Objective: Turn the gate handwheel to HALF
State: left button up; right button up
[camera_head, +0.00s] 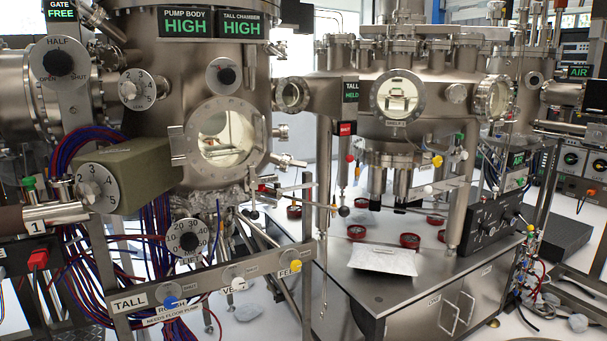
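The gate handwheel (58,64) is a dark round knob at the upper left, in front of a grey disc (57,43). The disc reads HALF at the top, OPEN at the lower left and SHUT at the lower right. I cannot make out which mark the handwheel points to. A small sign (61,11) above it reads GATE FREE in green. Neither of my grippers shows in the head view, so I see nothing touching the handwheel.
A numbered dial (136,90) stands right of the handwheel, and another (98,188) is on a green-brown box (140,165) below. Signs read PUMP BODY HIGH (186,24) and TALL CHAMBER HIGH (240,26). Red and blue cables hang below. A steel bench (390,290) stands right of centre.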

aim_at(58, 63)
jog(key=u, duration=1.3)
